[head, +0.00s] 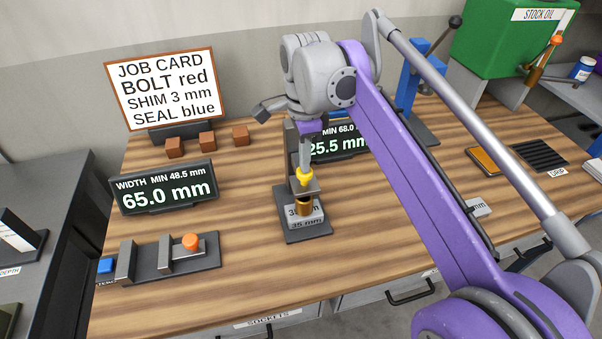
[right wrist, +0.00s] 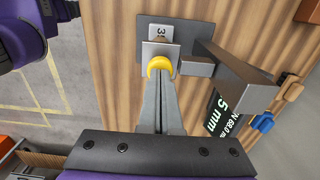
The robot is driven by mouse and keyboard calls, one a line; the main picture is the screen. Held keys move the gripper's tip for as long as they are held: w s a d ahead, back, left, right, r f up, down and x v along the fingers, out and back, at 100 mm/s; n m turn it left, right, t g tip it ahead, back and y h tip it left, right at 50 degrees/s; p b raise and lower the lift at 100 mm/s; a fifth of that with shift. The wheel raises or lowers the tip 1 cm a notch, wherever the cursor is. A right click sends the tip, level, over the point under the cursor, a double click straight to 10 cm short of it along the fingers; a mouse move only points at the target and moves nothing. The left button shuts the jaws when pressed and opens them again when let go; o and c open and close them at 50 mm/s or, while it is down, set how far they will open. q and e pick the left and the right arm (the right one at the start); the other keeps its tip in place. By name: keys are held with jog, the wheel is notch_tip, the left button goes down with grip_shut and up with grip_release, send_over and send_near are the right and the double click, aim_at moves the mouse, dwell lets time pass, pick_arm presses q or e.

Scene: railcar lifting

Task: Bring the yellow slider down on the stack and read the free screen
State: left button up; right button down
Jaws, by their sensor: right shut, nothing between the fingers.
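The yellow slider knob (head: 305,177) sits on a grey arm of the upright gauge in the middle of the bench. My left gripper is not seen.
A WIDTH screen (head: 164,187) reads 65.0 mm, MIN 48.5 mm. In front of it is a width gauge (head: 170,262) with an orange knob. A job card (head: 165,88) and several brown cubes (head: 207,139) stand behind. A green oil tank (head: 505,45) is at back right.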

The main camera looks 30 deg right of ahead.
jog(key=shift+f, duration=0.1)
dwell(0.3)
jog(key=shift+f+b, duration=1.05)
jog(key=shift+f, duration=0.8)
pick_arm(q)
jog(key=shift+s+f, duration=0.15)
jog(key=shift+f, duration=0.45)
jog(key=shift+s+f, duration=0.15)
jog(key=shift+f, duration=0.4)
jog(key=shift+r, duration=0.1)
pick_arm(e)
jog(key=shift+r, duration=0.15)
jog(key=shift+r+p, duration=2.25)
jog(key=shift+r, duration=0.6)
jog(key=shift+r+p, duration=1.3)
jog(key=shift+r, duration=0.85)
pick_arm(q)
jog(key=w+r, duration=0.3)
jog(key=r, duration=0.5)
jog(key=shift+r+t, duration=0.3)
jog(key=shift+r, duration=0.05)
pick_arm(e)
jog(key=shift+f, duration=0.15)
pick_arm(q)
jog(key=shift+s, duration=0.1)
pick_arm(e)
jog(key=shift+s, duration=0.1)
